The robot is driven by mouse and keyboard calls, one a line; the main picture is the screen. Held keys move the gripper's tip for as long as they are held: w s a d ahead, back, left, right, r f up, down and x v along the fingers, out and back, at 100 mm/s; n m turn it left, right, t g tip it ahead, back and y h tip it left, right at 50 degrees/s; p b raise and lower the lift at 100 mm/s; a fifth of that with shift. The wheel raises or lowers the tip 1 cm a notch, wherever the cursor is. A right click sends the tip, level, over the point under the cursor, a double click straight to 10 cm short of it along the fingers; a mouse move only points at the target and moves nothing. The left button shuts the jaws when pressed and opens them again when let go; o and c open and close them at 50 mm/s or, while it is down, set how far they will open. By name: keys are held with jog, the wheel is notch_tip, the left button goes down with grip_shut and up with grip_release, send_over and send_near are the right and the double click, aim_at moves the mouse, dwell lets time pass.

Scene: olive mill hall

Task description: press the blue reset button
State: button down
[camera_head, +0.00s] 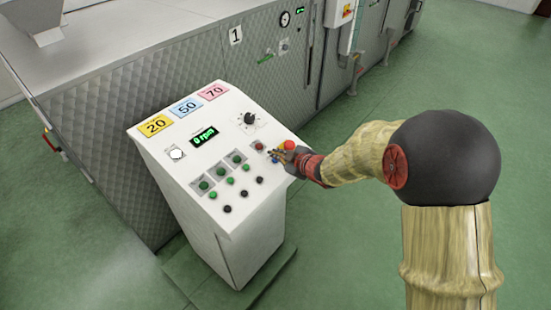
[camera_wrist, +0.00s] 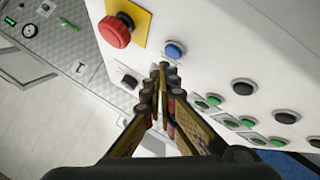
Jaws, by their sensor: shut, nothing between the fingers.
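The blue button (camera_wrist: 174,50) sits on the white sloping panel of the control console (camera_head: 235,200). In the head view a bit of blue (camera_head: 276,161) shows beside my fingers, mostly hidden by them. My gripper (camera_wrist: 164,68) is shut and empty, its fingertips pointing at the panel. In the wrist view the tips lie just below and slightly left of the blue button, not covering it. I cannot tell how far the tips are from the panel surface. In the head view my gripper (camera_head: 274,154) is over the panel's right edge area.
A red mushroom button (camera_wrist: 114,32) on a yellow plate (camera_wrist: 140,22) is close beside the blue one. Several green and black buttons (camera_wrist: 242,88) sit on the panel to the right in the wrist view. A display (camera_head: 204,135) reads 0 rpm. Green floor (camera_head: 350,240) is open right of the console.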

aim_at(280, 167)
jog(key=shift+r, duration=0.1)
jog(key=r+p, duration=0.2)
jog(key=r, duration=0.1)
jog(key=s+d+r+p, duration=0.1)
jog(key=p, duration=0.1)
jog(key=shift+r, duration=0.3)
jog(key=shift+w, duration=0.1)
dwell(0.7)
